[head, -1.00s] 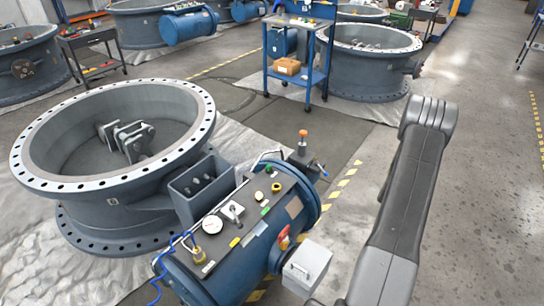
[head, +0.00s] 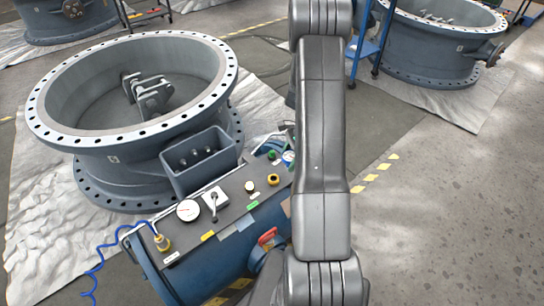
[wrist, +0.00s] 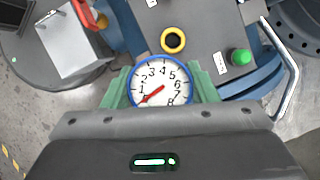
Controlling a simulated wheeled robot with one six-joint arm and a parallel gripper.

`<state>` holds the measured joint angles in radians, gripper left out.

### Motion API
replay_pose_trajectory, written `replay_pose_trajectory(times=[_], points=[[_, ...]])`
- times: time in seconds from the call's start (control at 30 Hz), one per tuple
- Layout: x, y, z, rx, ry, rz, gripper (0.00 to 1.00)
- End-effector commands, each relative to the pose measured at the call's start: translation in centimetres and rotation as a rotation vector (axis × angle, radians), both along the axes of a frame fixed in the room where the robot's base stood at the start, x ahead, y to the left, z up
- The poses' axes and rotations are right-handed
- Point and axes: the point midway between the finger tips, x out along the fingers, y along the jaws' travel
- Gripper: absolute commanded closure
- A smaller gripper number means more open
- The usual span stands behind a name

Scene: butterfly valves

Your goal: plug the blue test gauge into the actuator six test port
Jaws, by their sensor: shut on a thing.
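The blue-rimmed test gauge (wrist: 162,83) has a white dial and a red needle. It sits between the green fingertips of my gripper (wrist: 162,88), which is shut on it. In the head view a small part of the gauge (head: 288,157) shows beside my arm. The blue actuator (head: 215,262) has a dark top panel with several fittings. A yellow-ringed fitting (wrist: 173,40) lies just beyond the gauge in the wrist view, and this ring (head: 273,180) also shows in the head view. The gauge's stem is hidden, and I cannot read which port is six.
A green cap (wrist: 240,57) stands right of the yellow ring. On the panel are a white dial (head: 188,210), a lever (head: 213,203) and a brass fitting (head: 162,242) with a blue hose. A large flanged valve (head: 72,105) stands left. Floor at right (head: 450,220) is clear.

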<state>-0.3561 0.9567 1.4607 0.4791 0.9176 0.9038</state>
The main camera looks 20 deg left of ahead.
Motion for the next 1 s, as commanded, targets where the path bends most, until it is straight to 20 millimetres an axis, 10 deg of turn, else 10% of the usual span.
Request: replay_pose_trajectory(times=[0.3,1.0], points=[[-1.3,5.2,2.4,0.000,0.000,-0.245,0.67],[-1.4,5.4,-2.5,-0.001,0.001,-0.260,0.67]])
